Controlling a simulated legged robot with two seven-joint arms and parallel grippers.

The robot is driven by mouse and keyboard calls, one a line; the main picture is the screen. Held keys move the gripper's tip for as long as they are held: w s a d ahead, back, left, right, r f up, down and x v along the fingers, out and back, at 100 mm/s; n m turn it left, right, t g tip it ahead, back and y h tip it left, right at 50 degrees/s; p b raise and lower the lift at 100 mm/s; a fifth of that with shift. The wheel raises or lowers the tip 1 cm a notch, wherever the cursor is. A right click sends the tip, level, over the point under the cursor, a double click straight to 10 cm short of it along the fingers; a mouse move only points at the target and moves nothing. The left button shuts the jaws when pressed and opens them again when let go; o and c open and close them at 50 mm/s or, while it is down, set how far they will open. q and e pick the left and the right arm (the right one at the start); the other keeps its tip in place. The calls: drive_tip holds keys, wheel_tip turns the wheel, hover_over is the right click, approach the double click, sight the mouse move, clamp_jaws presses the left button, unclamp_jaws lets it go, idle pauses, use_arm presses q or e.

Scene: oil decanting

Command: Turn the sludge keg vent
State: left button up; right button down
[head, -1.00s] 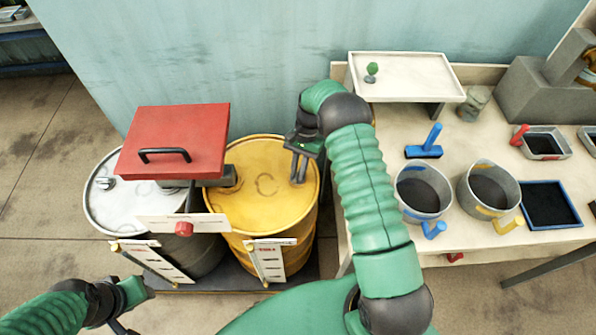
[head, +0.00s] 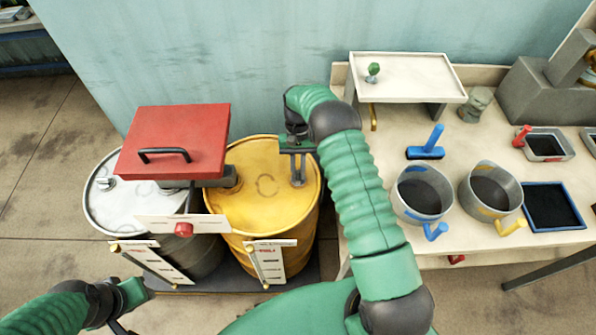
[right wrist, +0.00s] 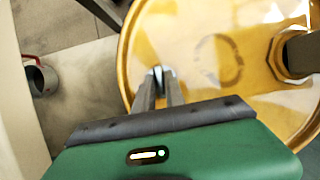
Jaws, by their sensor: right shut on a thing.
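The yellow keg (head: 262,200) stands left of the workbench, next to a white-topped keg (head: 105,200). Which one is the sludge keg I cannot read from the labels. My right gripper (head: 298,182) points down at the right part of the yellow lid, its fingers nearly together. In the right wrist view the fingertips (right wrist: 158,76) close on a small thing at the yellow lid (right wrist: 205,30), likely the vent, mostly hidden by the fingers. My left gripper (head: 128,300) is low at the left, away from the kegs; its jaws are unclear.
A red box with a black handle (head: 175,135) sits over the kegs. Gauge boards (head: 268,262) stand in front. The bench (head: 385,135) at right holds pots (head: 422,195), a blue tray (head: 550,205) and a raised white shelf (head: 405,75).

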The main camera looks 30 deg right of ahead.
drive_tip(key=shift+w+d+r, duration=0.1)
drive_tip(key=shift+w+r, duration=0.05)
drive_tip(key=shift+w, duration=0.1)
drive_tip(key=c, duration=1.6)
unclamp_jaws()
drive_tip(key=shift+c, duration=0.2)
drive_tip(key=shift+o, duration=1.2)
drive_tip(key=shift+f, duration=0.2)
drive_tip(key=shift+s, duration=0.1)
drive_tip(key=v, duration=1.2)
